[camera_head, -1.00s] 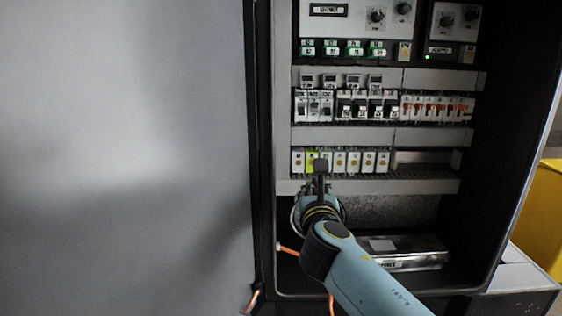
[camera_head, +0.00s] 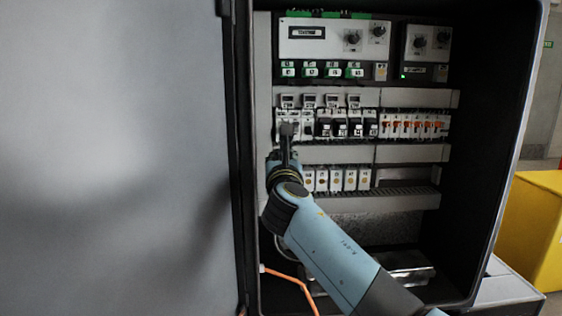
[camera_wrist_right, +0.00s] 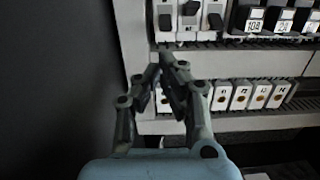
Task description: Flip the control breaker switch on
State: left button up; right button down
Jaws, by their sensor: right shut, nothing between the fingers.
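The middle row of breakers sits in the open cabinet. White breakers with dark levers (camera_head: 308,125) stand at its left end; they also show at the top of the right wrist view (camera_wrist_right: 190,20). I cannot read which one is the control breaker. My right gripper (camera_head: 287,130) is shut and empty, and overlaps the left end of this row in the head view. In the right wrist view its fingertips (camera_wrist_right: 165,66) are together, just below the white breakers; contact cannot be told. The gripper hides part of the leftmost breakers. My left gripper is not in view.
Dark breakers (camera_head: 342,124) and orange-levered breakers (camera_head: 415,126) continue the row to the right. A lower row of white modules (camera_head: 336,179) lies below. The grey cabinet door (camera_head: 120,160) stands close on the left. An orange cable (camera_head: 292,279) hangs at the bottom.

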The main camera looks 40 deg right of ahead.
jog(key=x, duration=0.6)
jog(key=shift+b, duration=0.4)
jog(key=shift+s, duration=0.1)
